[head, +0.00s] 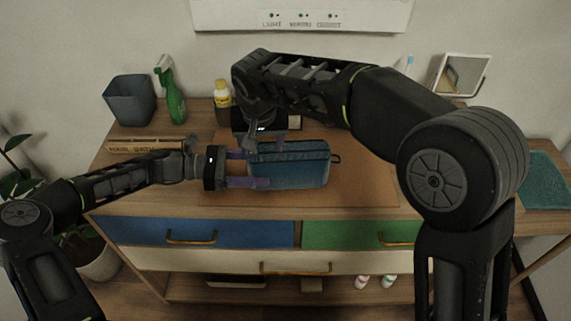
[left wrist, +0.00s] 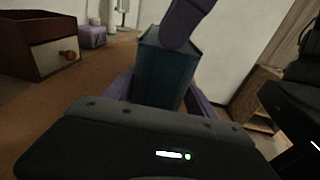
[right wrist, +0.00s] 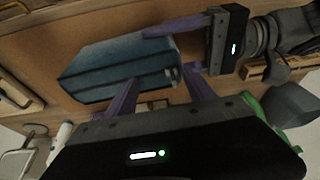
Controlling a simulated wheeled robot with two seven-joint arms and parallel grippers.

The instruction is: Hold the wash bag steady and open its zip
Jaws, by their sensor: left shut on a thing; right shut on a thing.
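The blue wash bag (head: 290,170) lies on the brown mat on the cabinet top, with its zip along the top and a dark loop at its right end. My left gripper (head: 248,168) is shut on the bag's left end, one purple finger on each side; the bag's end also shows in the left wrist view (left wrist: 165,72). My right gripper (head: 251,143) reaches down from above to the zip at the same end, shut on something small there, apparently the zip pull. The pull is hidden by the fingers. In the right wrist view the bag (right wrist: 110,72) looks closed along its top.
A yellow-labelled bottle (head: 222,93), a green spray bottle (head: 173,100) and a grey bin (head: 131,99) stand at the back left. A mirror (head: 462,75) stands back right, a teal towel (head: 545,180) far right. The mat (head: 365,185) is clear right of the bag.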

